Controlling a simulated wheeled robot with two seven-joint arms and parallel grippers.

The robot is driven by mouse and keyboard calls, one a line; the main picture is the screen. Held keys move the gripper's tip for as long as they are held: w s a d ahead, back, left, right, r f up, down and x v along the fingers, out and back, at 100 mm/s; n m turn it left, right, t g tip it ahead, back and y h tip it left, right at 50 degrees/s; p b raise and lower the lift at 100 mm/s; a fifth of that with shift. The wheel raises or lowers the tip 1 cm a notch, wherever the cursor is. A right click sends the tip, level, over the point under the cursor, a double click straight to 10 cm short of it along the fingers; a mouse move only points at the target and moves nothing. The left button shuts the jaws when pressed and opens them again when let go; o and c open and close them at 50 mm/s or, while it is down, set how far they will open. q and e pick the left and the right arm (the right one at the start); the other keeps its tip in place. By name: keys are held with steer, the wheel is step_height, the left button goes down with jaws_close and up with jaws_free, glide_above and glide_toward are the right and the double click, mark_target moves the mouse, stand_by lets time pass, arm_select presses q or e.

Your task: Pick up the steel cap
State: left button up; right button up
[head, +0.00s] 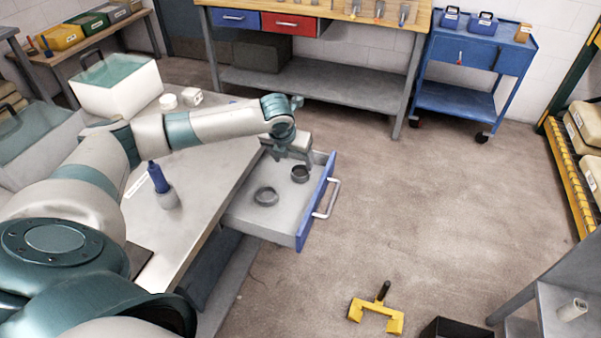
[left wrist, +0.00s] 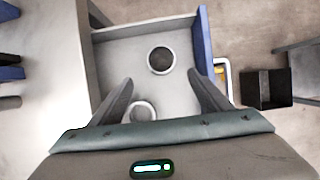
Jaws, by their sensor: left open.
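Two round, cup-like pieces lie apart in the open drawer (head: 240,213); I cannot tell for sure which is the steel cap. The darker one (head: 300,174) is near the drawer's far end. In the left wrist view it (left wrist: 161,60) lies just beyond the fingertips, about midway between them. The greyer one (head: 266,196) is nearer; in the left wrist view it (left wrist: 142,112) is partly hidden by my gripper's body. My left gripper (head: 292,158) is open and empty, pointing down above the drawer's far part. My right gripper is not in view.
The drawer's blue front (head: 317,203) and its walls surround the pieces. A blue bottle (head: 159,178) stands on the bench to the left. A yellow bracket (head: 376,314) and a black box (head: 455,328) sit on the floor. The floor right of the drawer is mostly clear.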

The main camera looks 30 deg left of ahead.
arm_select(q)
glide_toward(301, 173)
steer(key=shift+s+a+f+p, duration=0.1)
steer(key=shift+f+p, duration=0.1)
steer(key=shift+f, duration=0.35)
steer(key=shift+s+a+f+p, duration=0.1)
steer(key=shift+f+p, duration=0.05)
steer(key=shift+f, duration=0.4)
steer(key=shift+w+f, duration=0.1)
steer(key=shift+w+f+p, duration=0.15)
steer(key=shift+p, duration=0.15)
steer(key=w+f, duration=0.1)
steer(key=w+f+p, duration=0.1)
steer(key=f, duration=0.1)
steer(key=shift+w+a+f, duration=0.15)
steer(key=shift+f, duration=0.35)
steer(key=shift+c, duration=0.4)
steer(key=c, duration=1.2)
